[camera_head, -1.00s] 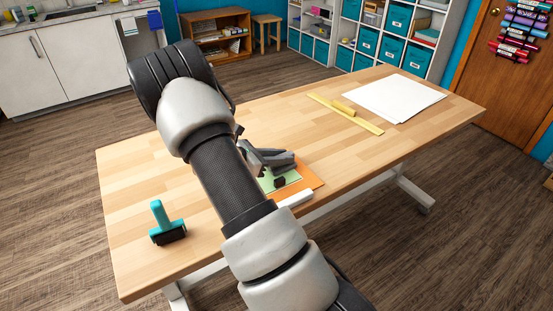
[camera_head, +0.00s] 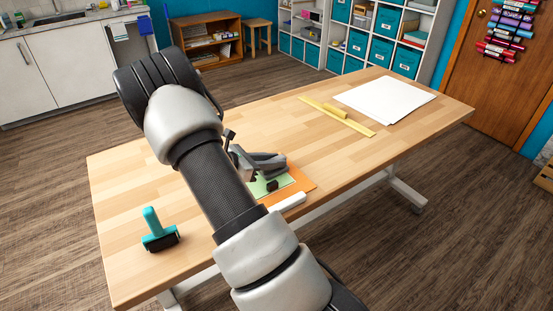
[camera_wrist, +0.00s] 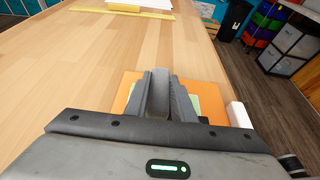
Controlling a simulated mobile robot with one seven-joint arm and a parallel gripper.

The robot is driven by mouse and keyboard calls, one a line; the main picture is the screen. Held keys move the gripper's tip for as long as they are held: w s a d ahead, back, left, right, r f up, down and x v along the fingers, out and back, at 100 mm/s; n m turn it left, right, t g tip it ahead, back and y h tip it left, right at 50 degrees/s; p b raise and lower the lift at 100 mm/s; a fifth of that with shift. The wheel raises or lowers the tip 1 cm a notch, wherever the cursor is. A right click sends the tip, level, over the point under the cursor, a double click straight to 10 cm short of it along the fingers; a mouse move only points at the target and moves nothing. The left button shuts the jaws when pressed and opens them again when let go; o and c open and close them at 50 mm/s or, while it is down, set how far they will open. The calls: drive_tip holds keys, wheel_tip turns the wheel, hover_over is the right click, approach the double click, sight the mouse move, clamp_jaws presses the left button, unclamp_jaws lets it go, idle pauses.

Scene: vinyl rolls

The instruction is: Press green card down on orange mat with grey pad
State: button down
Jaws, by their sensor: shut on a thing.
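My gripper (camera_head: 264,165) is low over the near edge of the table. In the wrist view its fingers (camera_wrist: 160,97) are shut on a grey block, which I take to be the grey pad (camera_wrist: 158,90). The green card (camera_head: 284,181) lies on the orange mat (camera_head: 303,182), partly hidden by my gripper and arm. A green strip of it shows beside the fingers in the wrist view (camera_wrist: 194,104). A small dark block (camera_head: 272,185) shows at the card, by the fingers. I cannot tell whether the pad touches the card.
A white block (camera_head: 290,202) lies at the mat's near edge. A yellow ruler (camera_head: 355,124) and white sheets (camera_head: 385,101) lie farther back right. The wooden tabletop (camera_head: 290,122) is clear between them.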

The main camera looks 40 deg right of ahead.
drive_tip(key=shift+w+a+p, duration=0.15)
drive_tip(key=shift+a+p, duration=0.15)
drive_tip(key=shift+a, duration=2.4)
drive_tip(key=shift+w+a+p, duration=0.15)
drive_tip(key=shift+a+p, duration=0.15)
drive_tip(key=shift+a, duration=2.35)
drive_tip(key=shift+s+d, duration=0.2)
drive_tip(key=shift+d, duration=2.85)
drive_tip(key=shift+s+d, duration=0.2)
drive_tip(key=shift+d, duration=2.85)
drive_tip(key=shift+a, duration=0.15)
drive_tip(key=shift+w+a+p, duration=0.2)
drive_tip(key=shift+a+p, duration=0.1)
drive_tip(key=shift+a, duration=2.7)
drive_tip(key=shift+w+a+p, duration=0.2)
drive_tip(key=shift+a+p, duration=0.1)
drive_tip(key=shift+a, duration=2.65)
drive_tip(key=shift+d, duration=0.1)
drive_tip(key=shift+s+d, duration=0.2)
drive_tip(key=shift+d, duration=2.8)
